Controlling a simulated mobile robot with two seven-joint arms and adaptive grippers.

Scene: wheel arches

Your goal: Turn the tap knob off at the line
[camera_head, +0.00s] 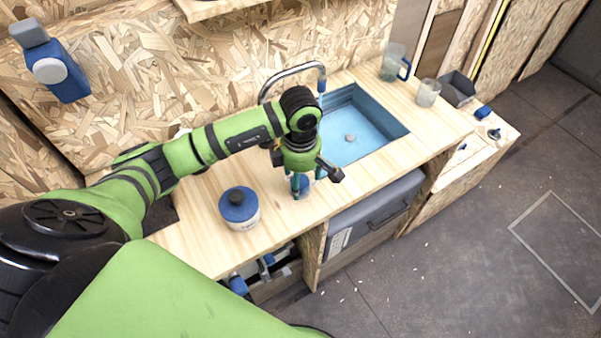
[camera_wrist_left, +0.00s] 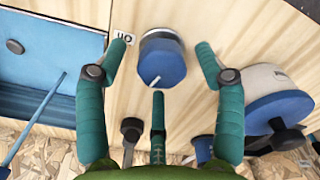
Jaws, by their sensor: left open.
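The white line points away from this label. My left gripper (camera_head: 300,190) hangs over the knob with its green-blue fingers open, the knob showing between them in the wrist view. I see no clear contact. The tap (camera_head: 290,70) arches over the sink, with a thin blue stream below its spout.
The blue sink (camera_head: 350,135) lies right of my left gripper. A white tub with a blue lid (camera_head: 238,208) stands close by on the left. A jug (camera_head: 395,62), a cup (camera_head: 427,93) and a dark box (camera_head: 457,88) stand at the far right.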

